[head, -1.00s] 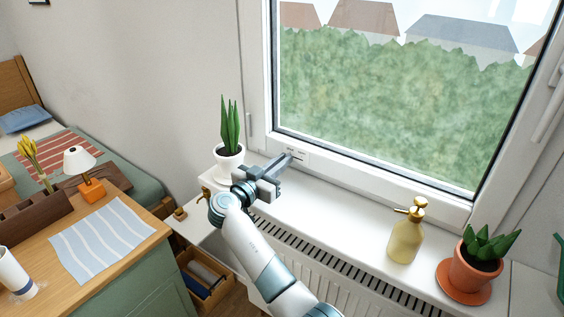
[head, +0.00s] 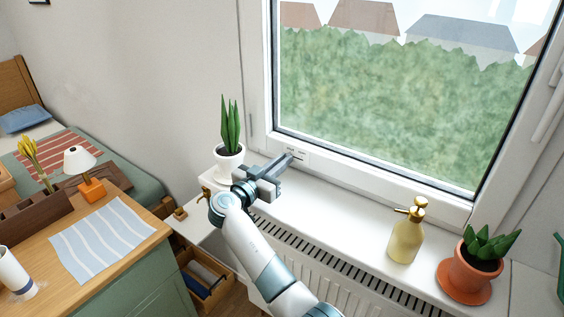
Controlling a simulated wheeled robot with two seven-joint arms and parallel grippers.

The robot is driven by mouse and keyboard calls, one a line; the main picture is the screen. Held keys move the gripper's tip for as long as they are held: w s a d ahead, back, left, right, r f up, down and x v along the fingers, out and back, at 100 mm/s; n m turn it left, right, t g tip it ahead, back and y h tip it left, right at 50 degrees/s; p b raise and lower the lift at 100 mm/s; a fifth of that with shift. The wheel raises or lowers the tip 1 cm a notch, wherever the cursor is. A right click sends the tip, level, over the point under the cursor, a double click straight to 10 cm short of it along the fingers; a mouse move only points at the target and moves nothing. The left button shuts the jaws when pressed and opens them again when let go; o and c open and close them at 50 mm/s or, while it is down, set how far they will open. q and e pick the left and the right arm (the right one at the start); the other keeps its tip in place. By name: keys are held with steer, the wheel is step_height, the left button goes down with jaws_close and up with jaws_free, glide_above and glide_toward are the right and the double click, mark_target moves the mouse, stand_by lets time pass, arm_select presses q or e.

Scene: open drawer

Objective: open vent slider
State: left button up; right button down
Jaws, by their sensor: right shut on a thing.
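The vent slider is a small light plate (head: 302,158) low on the white window frame, at the left part of the lower rail. My right gripper (head: 289,159) reaches up to the plate's left end and is shut there. Its fingertips cover the small slider knob, so the knob itself is hidden. The arm comes up from the bottom of the view over the radiator and sill. My left gripper is not in view.
A snake plant in a white pot (head: 228,160) stands close left of my right gripper. A yellow spray bottle (head: 407,238) and a succulent in a terracotta pot (head: 474,272) stand on the sill (head: 340,205) to the right. The sill between is clear.

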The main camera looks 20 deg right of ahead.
stand_by(0.4)
steer(key=s+d, duration=0.2)
steer(key=s, duration=0.1)
steer(key=shift+d, duration=0.15)
steer(key=shift+s+d, duration=0.2)
steer(key=c, duration=1.8)
jaws_free()
steer(key=shift+d, duration=0.1)
steer(key=shift+c, duration=0.2)
steer(key=shift+s, duration=0.1)
steer(key=shift+f, duration=0.1)
